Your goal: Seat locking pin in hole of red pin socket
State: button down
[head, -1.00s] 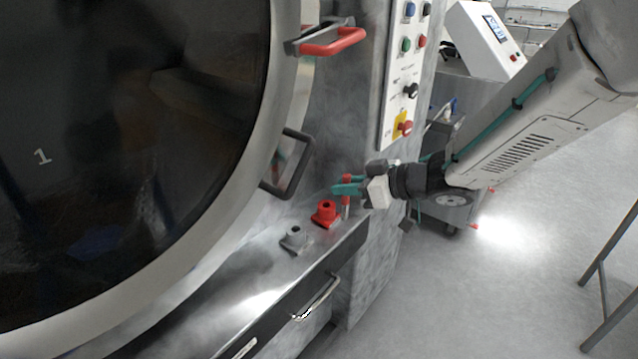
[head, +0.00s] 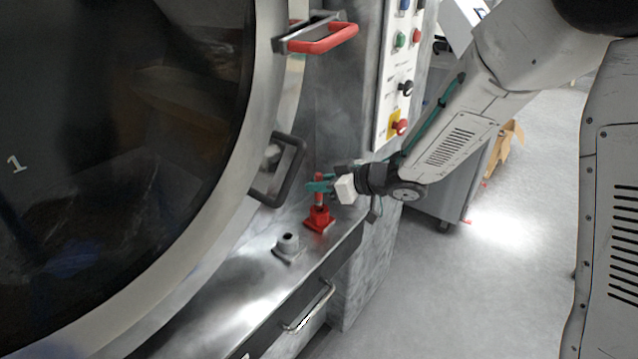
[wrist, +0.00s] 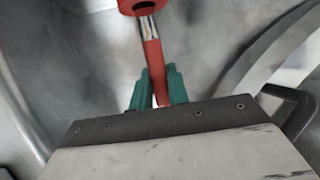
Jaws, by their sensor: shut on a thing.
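My gripper (head: 318,185) is shut on the red handle of the locking pin (head: 318,202), with teal fingers on both sides. It holds the pin roughly upright, directly above the red pin socket (head: 319,220) on the machine's ledge. In the wrist view the red handle (wrist: 153,65) sits between the fingers (wrist: 158,92). Its bare metal shaft (wrist: 148,28) points to the red socket (wrist: 138,8) at the top edge, which is partly cut off. The shaft tip meets the socket's outline there. I cannot tell whether the tip is inside the hole or in front of it.
A grey socket (head: 288,243) stands on the ledge left of the red one. A dark door handle (head: 283,168) and the large round door rim (head: 236,190) are close on the left. A red-gripped handle (head: 322,40) is above. The floor at right is open.

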jog(key=c, duration=1.3)
grip_release()
jog(key=shift+c, duration=0.2)
jog(key=shift+r, duration=0.1)
jog(key=v, duration=1.2)
